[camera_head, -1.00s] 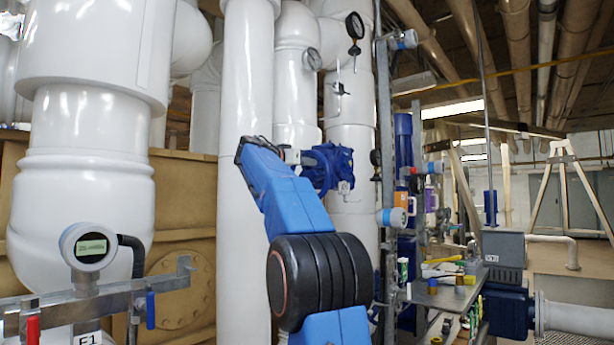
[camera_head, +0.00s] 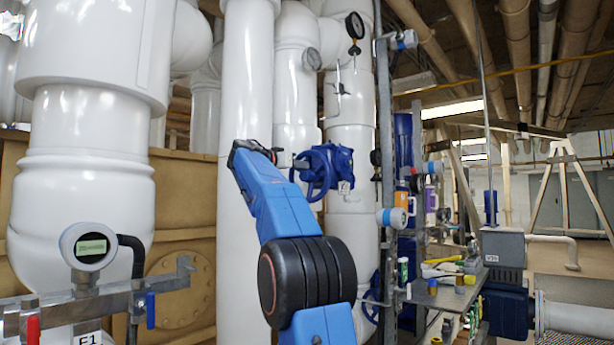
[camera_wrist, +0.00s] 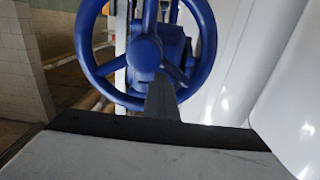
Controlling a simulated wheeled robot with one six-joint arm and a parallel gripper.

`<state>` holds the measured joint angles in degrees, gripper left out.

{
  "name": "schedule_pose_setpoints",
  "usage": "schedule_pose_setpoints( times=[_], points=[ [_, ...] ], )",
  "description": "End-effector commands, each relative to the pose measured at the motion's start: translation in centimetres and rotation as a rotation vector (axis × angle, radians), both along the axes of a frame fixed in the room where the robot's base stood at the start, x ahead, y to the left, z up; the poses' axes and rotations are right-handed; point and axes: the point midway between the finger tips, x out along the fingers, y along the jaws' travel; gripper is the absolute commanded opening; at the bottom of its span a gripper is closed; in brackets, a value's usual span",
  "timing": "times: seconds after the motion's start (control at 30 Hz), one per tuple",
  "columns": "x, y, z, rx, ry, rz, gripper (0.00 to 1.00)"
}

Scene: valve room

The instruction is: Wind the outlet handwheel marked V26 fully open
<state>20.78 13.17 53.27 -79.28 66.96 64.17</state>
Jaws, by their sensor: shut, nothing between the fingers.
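A blue handwheel (camera_head: 318,172) on a blue valve body stands on the white pipe just right of my raised arm in the head view. A small white tag (camera_head: 344,187) hangs by it; its text is too small to read. The wheel's rim, hub and spokes (camera_wrist: 143,53) fill the upper middle of the wrist view. My gripper (camera_wrist: 162,98) shows there as a narrow dark shape pointing up at the wheel, overlapping its lower rim below the hub. It is shut and empty. I cannot tell whether it touches the wheel. In the head view, my fingers cannot be made out.
A grey box (camera_head: 503,247) with a small tag tops a blue unit at right. A shelf (camera_head: 440,296) with tools stands beside it. White pipes (camera_head: 247,100) stand close behind my arm.

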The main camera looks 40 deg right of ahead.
Motion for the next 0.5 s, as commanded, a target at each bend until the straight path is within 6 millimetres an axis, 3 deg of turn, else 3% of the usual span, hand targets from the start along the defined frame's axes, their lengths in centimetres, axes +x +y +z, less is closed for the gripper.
schedule_pose_setpoints(
  times=[0.5],
  points=[
    [1.01, 0.06, -0.84, 0.001, 0.000, 0.001, 0.00]
  ],
)
